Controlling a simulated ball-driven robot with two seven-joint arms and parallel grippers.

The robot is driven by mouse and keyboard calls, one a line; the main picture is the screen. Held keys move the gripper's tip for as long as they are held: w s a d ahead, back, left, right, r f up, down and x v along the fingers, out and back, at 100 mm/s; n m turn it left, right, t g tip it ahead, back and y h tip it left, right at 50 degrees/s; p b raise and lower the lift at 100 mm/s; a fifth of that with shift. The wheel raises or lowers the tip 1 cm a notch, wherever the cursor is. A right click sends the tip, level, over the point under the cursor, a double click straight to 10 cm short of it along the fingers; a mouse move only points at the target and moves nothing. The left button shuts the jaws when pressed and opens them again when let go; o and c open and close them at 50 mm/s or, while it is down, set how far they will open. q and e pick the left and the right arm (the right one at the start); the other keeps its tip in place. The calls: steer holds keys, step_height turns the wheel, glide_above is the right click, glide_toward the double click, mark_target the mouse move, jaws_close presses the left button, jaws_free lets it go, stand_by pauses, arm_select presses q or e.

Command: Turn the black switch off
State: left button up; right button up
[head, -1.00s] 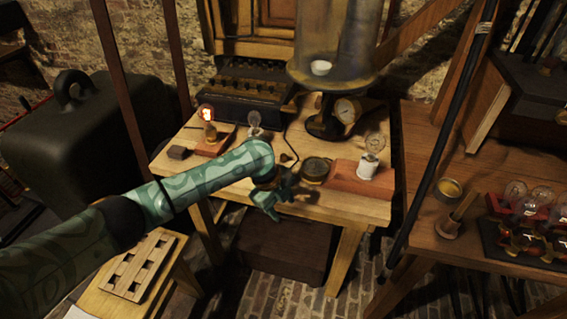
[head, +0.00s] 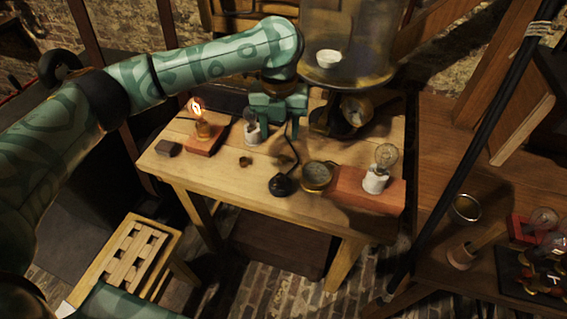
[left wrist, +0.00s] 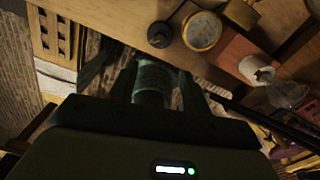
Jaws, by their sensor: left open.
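A small round black switch (head: 282,185) with a black cord stands near the front edge of the wooden table (head: 232,192). I cannot tell its on or off position. It also shows in the left wrist view (left wrist: 160,35) at the top. My left gripper (head: 278,132) is open and empty, pointing down behind and above the switch, apart from it. The left wrist view shows its dark fingers (left wrist: 155,88) spread. A lit bulb (head: 197,107) glows on a red-brown base at the table's left. My right gripper is not in view.
A brass round instrument (head: 317,176) sits right of the switch. Beyond it an unlit bulb in a white socket (head: 376,180) stands on a red block. Another white-socket bulb (head: 251,128) is near my gripper. A large glass jar (head: 348,50) stands behind. The front-left tabletop is mostly clear.

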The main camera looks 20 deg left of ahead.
arm_select(q)
steer(key=b, duration=0.3)
glide_toward(280, 176)
step_height(280, 176, down, 8)
steer(key=b, duration=0.3)
steer(key=shift+f, duration=0.25)
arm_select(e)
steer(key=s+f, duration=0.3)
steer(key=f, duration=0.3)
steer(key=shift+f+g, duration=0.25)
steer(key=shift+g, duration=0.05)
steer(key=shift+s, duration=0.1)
arm_select(q)
steer(key=c, duration=1)
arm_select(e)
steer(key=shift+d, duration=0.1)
